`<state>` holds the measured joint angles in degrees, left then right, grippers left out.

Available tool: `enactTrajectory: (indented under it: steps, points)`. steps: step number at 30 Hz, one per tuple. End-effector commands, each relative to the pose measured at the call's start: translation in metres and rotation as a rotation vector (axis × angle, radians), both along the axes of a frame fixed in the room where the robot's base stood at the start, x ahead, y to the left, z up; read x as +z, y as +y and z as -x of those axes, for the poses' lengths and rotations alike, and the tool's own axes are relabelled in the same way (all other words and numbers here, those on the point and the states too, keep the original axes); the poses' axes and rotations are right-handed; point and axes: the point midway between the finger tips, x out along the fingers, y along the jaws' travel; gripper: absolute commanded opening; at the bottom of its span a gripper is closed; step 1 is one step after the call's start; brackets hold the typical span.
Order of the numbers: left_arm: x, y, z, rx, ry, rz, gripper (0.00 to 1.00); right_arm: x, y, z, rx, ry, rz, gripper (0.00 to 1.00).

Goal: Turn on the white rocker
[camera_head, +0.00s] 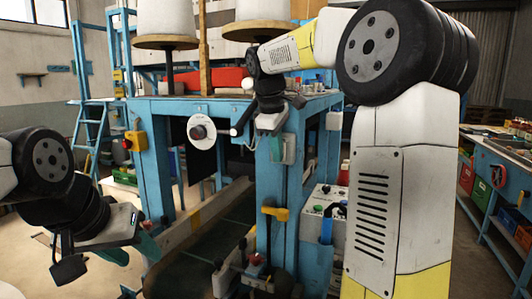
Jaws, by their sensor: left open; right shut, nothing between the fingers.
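A small pale switch box (289,149) is on the blue front post of the machine. The white rocker cannot be made out clearly; if it is on this box, my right gripper hides part of it. My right gripper (277,148) points down in front of the post, its shut green fingers over the left part of the box. Whether they touch it I cannot tell. My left gripper (132,251) is open and empty at the lower left, its green fingers apart, well away from the box.
A grey control box (325,225) with coloured buttons stands lower right of the post. A yellow bracket (275,213) sits on the post. A yellow switch box (136,141) and a round white knob (202,131) are to the left. Thread cones stand on top.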

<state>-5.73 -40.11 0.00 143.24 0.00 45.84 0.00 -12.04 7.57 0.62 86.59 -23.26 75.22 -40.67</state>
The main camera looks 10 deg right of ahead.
Motion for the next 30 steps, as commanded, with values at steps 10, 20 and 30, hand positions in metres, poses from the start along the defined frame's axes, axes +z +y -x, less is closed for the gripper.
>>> enactTrajectory:
  steps: [10,20,30]
  points:
    - [0.0,0.0,0.0,0.0,0.0,0.0,0.45,-0.002,-0.003,-0.005,0.0,-0.005,0.005,0.0]
    - [0.0,0.0,0.0,0.0,0.0,0.0,0.45,0.008,-0.003,-0.005,0.0,-0.007,0.004,0.0]
    - [0.0,0.0,0.0,0.0,0.0,0.0,0.45,0.014,-0.003,-0.005,0.0,-0.007,0.005,0.0]
